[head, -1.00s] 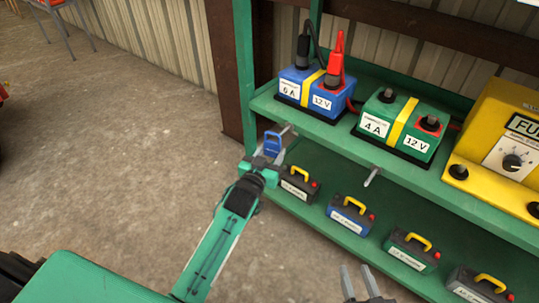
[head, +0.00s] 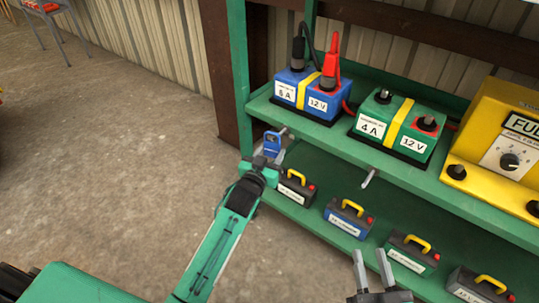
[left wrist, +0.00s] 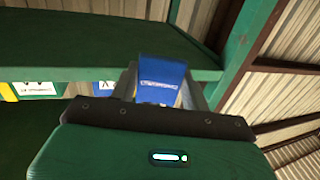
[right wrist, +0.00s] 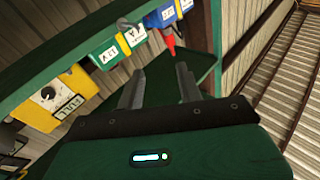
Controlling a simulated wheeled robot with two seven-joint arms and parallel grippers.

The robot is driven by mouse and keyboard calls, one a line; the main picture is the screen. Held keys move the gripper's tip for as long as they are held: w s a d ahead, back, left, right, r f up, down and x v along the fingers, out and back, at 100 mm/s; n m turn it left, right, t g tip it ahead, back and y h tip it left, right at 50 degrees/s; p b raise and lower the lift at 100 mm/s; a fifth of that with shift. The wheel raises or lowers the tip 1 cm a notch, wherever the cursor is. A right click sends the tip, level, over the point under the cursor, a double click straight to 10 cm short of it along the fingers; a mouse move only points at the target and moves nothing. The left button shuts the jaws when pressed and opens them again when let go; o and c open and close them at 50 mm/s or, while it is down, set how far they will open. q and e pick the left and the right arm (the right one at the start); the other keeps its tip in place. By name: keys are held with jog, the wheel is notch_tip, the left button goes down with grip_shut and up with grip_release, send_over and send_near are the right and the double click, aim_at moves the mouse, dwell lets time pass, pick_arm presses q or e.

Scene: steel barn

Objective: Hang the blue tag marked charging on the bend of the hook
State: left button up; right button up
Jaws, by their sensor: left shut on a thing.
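The blue tag (head: 271,142) with a pale label is held upright in my left gripper (head: 268,158), in front of the left end of the shelf edge. In the left wrist view the tag (left wrist: 161,78) stands between the fingers; its label is too small to read. A grey metal hook (head: 285,131) shows just behind the tag, partly hidden; I cannot tell whether they touch. A second grey hook (head: 370,177) sticks out from the shelf edge further right and is bare. My right gripper (head: 372,268) is open and empty, below and in front of the shelf.
On the green shelf (head: 320,133) stand a blue charger (head: 290,88), a green charger (head: 398,128) and a yellow unit (head: 490,150). Several small batteries with yellow handles, one blue (head: 347,218), stand on the lower shelf.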

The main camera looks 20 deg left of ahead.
aim_at(274, 156)
pick_arm(q)
jog(key=shift+w+d, duration=0.1)
jog(key=shift+w, duration=0.1)
jog(key=shift+w+d+b, duration=0.15)
jog(key=shift+w+b, duration=0.35)
jog(key=shift+w+d+f, duration=0.2)
jog(key=shift+w+f, duration=0.3)
jog(key=shift+f, duration=0.05)
jog(key=shift+w+f, duration=0.1)
jog(key=shift+f, duration=0.05)
pick_arm(e)
jog(key=r+t, duration=0.1)
jog(key=d+r+t, duration=0.1)
jog(key=r, duration=0.1)
jog(key=r+t, duration=0.1)
jog(key=r, duration=0.1)
jog(key=shift+w+d, duration=0.2)
jog(key=shift+w, duration=0.05)
